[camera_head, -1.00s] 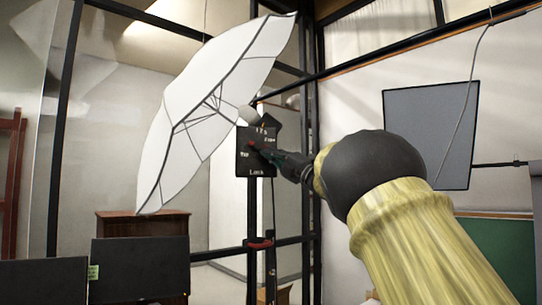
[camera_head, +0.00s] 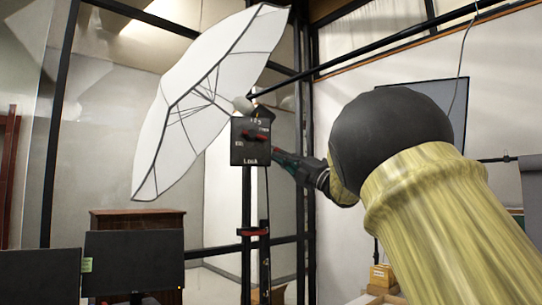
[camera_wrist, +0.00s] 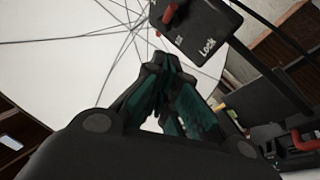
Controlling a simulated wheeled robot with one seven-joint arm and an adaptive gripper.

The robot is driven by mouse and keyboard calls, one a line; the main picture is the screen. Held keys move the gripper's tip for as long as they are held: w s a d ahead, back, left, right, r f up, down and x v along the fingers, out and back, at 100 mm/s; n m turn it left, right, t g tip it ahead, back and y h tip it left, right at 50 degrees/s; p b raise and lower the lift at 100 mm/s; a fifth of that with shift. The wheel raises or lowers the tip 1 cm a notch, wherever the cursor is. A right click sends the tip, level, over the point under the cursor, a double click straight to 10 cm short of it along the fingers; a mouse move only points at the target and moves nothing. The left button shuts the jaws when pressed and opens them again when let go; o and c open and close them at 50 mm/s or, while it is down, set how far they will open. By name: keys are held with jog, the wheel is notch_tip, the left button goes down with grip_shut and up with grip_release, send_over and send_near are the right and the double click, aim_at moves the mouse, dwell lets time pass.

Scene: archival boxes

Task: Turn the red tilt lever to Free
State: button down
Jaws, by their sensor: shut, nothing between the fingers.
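The red tilt lever (camera_head: 255,136) sits on the black panel (camera_head: 237,154) on the stand, below the white umbrella. It lies roughly level across the panel, with the word Lock below it and a small word near its upper right that is hard to read. In the wrist view part of the lever (camera_wrist: 170,13) shows at the top edge, on the panel (camera_wrist: 190,32) marked Lock. My gripper (camera_head: 276,153) is just right of the panel and apart from the lever. Its dark green fingers (camera_wrist: 168,62) are shut and empty in the wrist view.
The white umbrella (camera_head: 205,95) spreads behind and left of the panel. A second red handle (camera_head: 252,231) is lower on the black stand. Dark monitors (camera_head: 134,262) stand at lower left, and a dark flat panel (camera_head: 440,95) is behind my arm.

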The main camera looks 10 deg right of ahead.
jog(key=shift+v, duration=1.25)
jog(key=shift+a+f, duration=0.15)
